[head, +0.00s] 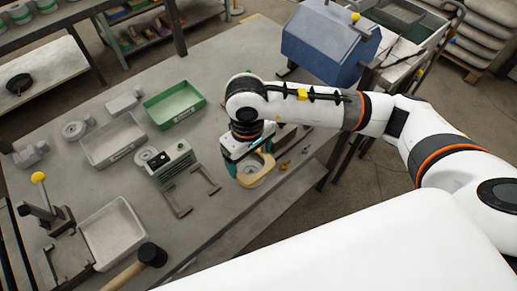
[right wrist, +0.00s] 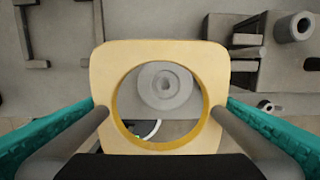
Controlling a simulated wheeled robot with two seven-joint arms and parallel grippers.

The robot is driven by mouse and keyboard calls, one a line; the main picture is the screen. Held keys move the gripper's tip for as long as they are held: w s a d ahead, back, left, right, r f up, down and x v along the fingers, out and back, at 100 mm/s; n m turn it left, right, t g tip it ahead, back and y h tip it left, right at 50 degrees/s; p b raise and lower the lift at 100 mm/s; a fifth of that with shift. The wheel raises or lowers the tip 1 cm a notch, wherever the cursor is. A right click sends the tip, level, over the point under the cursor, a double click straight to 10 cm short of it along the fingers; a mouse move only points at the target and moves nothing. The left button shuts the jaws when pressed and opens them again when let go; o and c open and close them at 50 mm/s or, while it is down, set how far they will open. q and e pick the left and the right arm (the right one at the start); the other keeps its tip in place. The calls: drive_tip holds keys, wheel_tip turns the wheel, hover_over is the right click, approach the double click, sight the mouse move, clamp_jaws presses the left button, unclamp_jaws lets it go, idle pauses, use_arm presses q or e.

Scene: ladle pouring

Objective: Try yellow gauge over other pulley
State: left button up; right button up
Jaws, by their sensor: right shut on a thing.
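The yellow gauge is a pale yellow, rounded square plate with a large round hole; it shows in the right wrist view (right wrist: 106,72) and in the head view (head: 266,165). My right gripper (head: 248,155) is shut on the gauge, its two fingers at opposite sides of the plate in the right wrist view (right wrist: 160,112). A grey round pulley (right wrist: 165,86) shows through the hole, toward its upper part, not centred in it. I cannot tell the gap between gauge and pulley. Two other grey round pulleys lie on the left of the table, one farther back (head: 76,130), one nearer (head: 144,155). My left gripper is out of view.
A green tray (head: 175,119) and grey trays (head: 112,160) (head: 137,246) stand on the table (head: 205,233). A small boxed device (head: 172,161) and flat brackets lie left of my gripper. A mallet (head: 150,255) lies at the front. A blue box (head: 335,50) stands beyond.

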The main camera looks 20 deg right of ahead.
sight(251, 172)
drive_tip(key=shift+w+d+f, duration=0.4)
drive_tip(key=shift+w+f, duration=0.15)
drive_tip(key=shift+f, duration=0.1)
drive_tip(key=shift+f+b, duration=0.25)
drive_tip(key=shift+b, duration=0.05)
drive_tip(key=shift+s+a+f, duration=0.15)
drive_tip(key=shift+s+f, duration=0.15)
drive_tip(key=shift+f, duration=0.35)
drive_tip(key=shift+f+b, duration=0.35)
drive_tip(key=shift+b, duration=0.05)
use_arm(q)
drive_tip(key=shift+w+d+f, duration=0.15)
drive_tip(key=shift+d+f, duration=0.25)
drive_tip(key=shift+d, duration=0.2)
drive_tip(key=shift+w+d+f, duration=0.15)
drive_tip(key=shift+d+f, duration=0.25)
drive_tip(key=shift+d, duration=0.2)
use_arm(e)
drive_tip(key=shift+w+f, duration=0.1)
drive_tip(key=shift+f, duration=0.6)
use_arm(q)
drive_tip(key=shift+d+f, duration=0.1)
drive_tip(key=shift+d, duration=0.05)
use_arm(e)
drive_tip(key=shift+b, duration=0.35)
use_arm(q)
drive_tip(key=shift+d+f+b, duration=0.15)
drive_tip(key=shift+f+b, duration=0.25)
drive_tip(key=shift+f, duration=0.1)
